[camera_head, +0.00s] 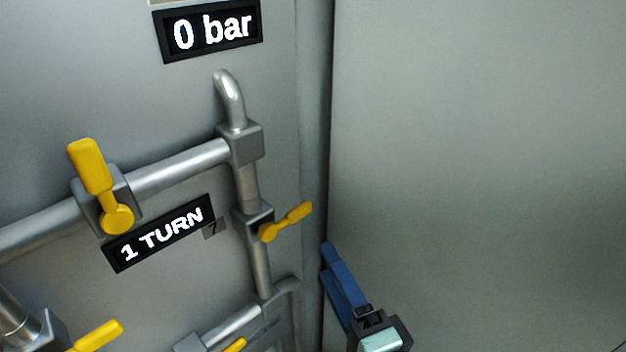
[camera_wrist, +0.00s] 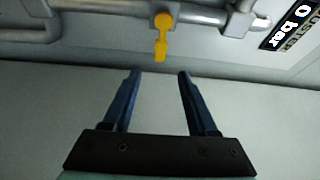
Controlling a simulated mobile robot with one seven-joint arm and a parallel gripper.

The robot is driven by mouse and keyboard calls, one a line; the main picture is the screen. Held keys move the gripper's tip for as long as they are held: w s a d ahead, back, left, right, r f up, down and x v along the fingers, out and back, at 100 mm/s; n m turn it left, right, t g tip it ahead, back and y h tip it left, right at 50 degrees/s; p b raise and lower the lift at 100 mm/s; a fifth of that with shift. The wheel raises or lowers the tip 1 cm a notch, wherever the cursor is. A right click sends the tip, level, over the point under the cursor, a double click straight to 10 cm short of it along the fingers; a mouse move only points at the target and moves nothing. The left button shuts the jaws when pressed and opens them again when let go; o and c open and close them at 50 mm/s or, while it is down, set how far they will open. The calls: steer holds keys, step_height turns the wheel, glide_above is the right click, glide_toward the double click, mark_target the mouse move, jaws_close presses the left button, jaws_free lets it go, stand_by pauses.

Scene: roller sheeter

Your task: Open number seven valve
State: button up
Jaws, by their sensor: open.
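The number seven valve has a small yellow handle (camera_head: 287,222) on a grey block (camera_head: 254,217) on the vertical pipe. A small "7" label (camera_head: 214,228) sits just left of it. The handle points right and slightly up, across its pipe. In the wrist view a yellow handle (camera_wrist: 161,38), which looks like the same one, points down toward my fingers. My gripper (camera_head: 327,250) is at the lower right, below and right of the handle and apart from it. In the wrist view my gripper (camera_wrist: 159,73) has its two blue fingers spread with nothing between them.
A larger yellow handle (camera_head: 93,180) is on the pipe at left, above a "1 TURN" sign (camera_head: 160,233). Another yellow handle (camera_head: 97,336) shows at lower left. A "0 bar" display (camera_head: 211,31) is above. A plain wall (camera_head: 480,150) stands right of the handle.

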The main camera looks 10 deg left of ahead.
mark_target(301, 216)
steer(key=p+x, duration=0.2)
steer(key=x, duration=1.1)
steer(key=shift+s, duration=0.1)
steer(key=shift+c, duration=0.3)
jaws_close()
stand_by(0.8)
